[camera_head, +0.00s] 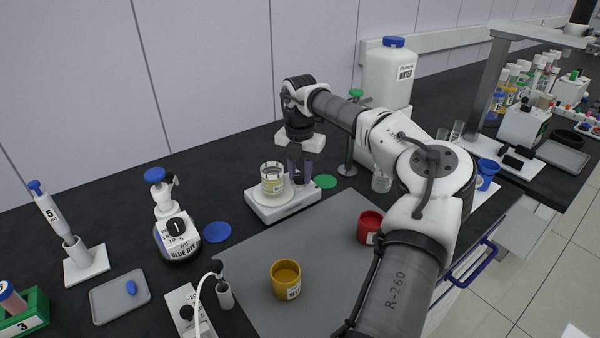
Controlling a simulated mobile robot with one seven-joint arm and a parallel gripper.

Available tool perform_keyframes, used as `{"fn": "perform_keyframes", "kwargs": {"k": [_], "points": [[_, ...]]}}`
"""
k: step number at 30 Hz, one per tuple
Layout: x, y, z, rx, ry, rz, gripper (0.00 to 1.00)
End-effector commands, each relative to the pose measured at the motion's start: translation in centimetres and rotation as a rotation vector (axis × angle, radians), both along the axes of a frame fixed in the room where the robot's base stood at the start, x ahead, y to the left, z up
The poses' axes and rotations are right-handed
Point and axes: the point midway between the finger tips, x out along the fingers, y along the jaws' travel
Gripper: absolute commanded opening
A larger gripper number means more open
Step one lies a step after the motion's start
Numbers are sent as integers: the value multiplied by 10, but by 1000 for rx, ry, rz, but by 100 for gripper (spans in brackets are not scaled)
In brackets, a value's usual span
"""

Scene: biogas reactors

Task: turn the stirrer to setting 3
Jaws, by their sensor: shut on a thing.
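The stirrer (283,208) is a low white box with a round plate, in the middle of the bench. A glass beaker (272,181) with pale yellow liquid stands upright on its plate. My gripper (300,181) points down at the right part of the stirrer, just right of the beaker. Its fingers are shut on the small dark stirrer knob (298,178), which is mostly hidden between them. The setting marks are too small to read.
A yellow cup (286,280) and a red cup (370,227) stand on the grey mat (325,255) in front. The blue dye bottle (178,236) is at left. A green disc (325,181) lies right of the stirrer, and a white water container (389,75) stands behind.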

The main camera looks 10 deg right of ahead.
Motion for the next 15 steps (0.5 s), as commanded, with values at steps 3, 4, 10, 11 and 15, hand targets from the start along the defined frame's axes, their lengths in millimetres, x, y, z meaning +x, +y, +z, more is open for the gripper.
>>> {"fn": "perform_keyframes", "kwargs": {"k": [3,4,10,11,15], "points": [[0,0,0,-1,-1,-103,5],[0,0,0,-1,-1,-128,5],[0,0,0,-2,0,-275,5],[0,0,0,-2,-1,-292,5],[0,0,0,-1,-1,-363,5]]}}
